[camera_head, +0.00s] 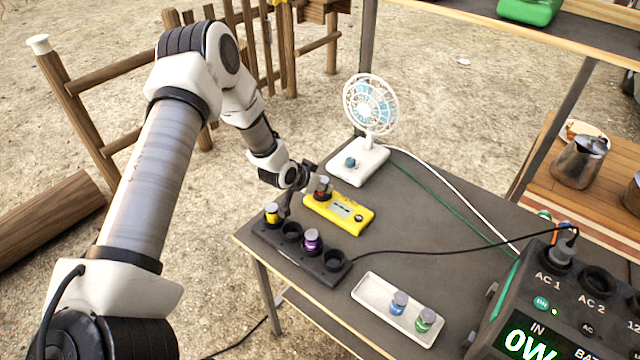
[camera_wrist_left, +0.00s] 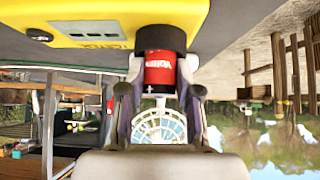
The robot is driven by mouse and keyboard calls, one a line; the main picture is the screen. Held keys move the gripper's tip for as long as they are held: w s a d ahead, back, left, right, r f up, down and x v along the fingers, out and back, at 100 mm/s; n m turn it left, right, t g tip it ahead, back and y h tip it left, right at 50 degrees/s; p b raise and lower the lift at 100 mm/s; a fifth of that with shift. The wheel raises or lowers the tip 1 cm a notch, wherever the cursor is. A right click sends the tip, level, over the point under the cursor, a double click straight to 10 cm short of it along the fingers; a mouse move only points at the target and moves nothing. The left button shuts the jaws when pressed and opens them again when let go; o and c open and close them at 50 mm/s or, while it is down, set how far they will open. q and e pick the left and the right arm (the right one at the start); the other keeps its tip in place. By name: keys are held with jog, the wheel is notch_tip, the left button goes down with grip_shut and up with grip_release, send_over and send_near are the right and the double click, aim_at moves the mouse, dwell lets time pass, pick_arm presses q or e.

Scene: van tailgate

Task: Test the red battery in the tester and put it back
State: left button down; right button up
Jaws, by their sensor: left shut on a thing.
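The red battery (camera_head: 322,194) stands upright at the left end of the yellow tester (camera_head: 352,216). In the left wrist view, which is upside down, the red battery (camera_wrist_left: 160,70) meets the tester's black socket (camera_wrist_left: 160,38); how deep it sits I cannot tell. My left gripper (camera_head: 318,184) is shut on the battery, with its fingers (camera_wrist_left: 160,88) on either side of it. The tester's yellow face (camera_wrist_left: 130,20) also shows in the wrist view. The black rack (camera_head: 325,272) beside the tester holds a yellow battery (camera_head: 272,213) and a purple battery (camera_head: 312,240), with empty sockets between and beside them. My right gripper is out of view.
A white fan (camera_head: 370,105) stands behind the tester. A white tray (camera_head: 375,290) with a blue battery (camera_head: 399,303) and a green battery (camera_head: 425,321) lies in front. A power station (camera_head: 545,285) stands at the right, its black cable crossing the grey table (camera_head: 425,210).

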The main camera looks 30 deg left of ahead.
pick_arm(q)
jog(key=c, duration=0.7)
grip_release()
jog(key=v, duration=1.2)
